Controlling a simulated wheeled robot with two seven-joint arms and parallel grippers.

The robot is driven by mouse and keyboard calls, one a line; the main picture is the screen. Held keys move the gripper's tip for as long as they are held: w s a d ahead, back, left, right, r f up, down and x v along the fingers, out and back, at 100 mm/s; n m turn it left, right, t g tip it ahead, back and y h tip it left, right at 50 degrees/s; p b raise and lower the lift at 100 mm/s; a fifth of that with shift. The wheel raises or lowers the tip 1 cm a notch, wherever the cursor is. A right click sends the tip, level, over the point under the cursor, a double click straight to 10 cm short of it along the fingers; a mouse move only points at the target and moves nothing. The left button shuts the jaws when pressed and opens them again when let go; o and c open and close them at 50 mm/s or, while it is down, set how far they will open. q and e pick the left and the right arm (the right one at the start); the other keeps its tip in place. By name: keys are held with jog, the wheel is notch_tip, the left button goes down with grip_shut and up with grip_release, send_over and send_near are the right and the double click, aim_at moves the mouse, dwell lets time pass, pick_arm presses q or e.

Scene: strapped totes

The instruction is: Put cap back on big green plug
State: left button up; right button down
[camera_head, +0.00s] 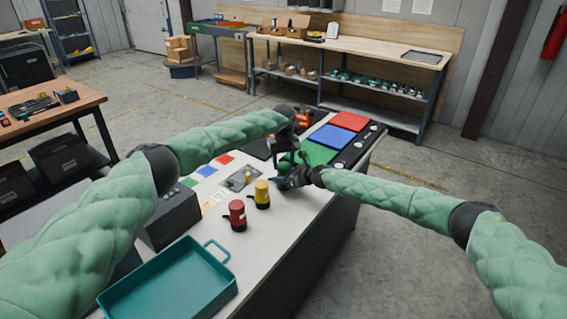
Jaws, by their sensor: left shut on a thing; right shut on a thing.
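The big green plug (284,167) stands near the far right part of the white table, partly hidden by my grippers. My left gripper (281,152) reaches down from above and is shut at the plug's top, apparently on the cap, which I cannot make out separately. My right gripper (282,183) comes in from the right, low at the plug's near side, and is shut on the plug. Whether the cap touches the plug is too small to tell.
A red plug (237,215) and a yellow plug (262,195) stand nearer on the table. A teal tray (222,285) lies at the front, beside a dark grey box (172,222). Red, blue and green mats (349,121) lie at the far end.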

pick_arm(q)
jog(key=o, duration=0.9)
jog(key=shift+o, duration=0.2)
jog(key=shift+r, duration=0.15)
jog(key=shift+r, duration=2.15)
jog(key=shift+c, duration=0.4)
